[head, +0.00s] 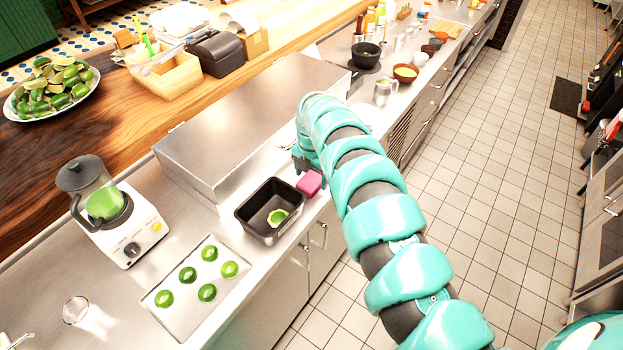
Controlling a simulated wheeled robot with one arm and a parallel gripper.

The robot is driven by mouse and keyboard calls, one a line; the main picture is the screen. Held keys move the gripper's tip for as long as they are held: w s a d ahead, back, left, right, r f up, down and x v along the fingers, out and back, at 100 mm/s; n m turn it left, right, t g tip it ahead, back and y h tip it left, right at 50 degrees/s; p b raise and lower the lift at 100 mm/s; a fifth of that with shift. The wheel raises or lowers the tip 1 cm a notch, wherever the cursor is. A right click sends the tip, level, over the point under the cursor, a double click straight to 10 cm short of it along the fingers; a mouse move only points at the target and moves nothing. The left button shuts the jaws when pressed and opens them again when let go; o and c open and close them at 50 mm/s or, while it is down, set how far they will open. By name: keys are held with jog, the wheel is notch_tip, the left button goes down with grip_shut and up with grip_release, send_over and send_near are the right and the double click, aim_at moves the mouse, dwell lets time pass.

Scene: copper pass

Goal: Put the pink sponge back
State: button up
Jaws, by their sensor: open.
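The pink sponge (310,184) is at the front edge of the steel counter, just right of the black bin (259,232). My gripper (304,166) is at the end of my teal arm, right behind and above the sponge in the picture. The gripper is open. Its fingertips are small and partly hidden by my arm, so I cannot tell whether they touch the sponge. The black bin holds a green and pale lime piece (277,217).
A large steel box (235,130) stands behind the sponge. A tray (170,318) with several limes lies left of the bin, and a blender (103,205) stands farther left. A pitcher (384,92) and bowls stand farther along the counter.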

aim_at(312, 179)
notch_tip(312, 179, up, 4)
jog(key=shift+r+b, duration=0.1)
jog(key=shift+b, duration=0.7)
notch_tip(312, 179, up, 6)
jog(key=shift+p, duration=0.35)
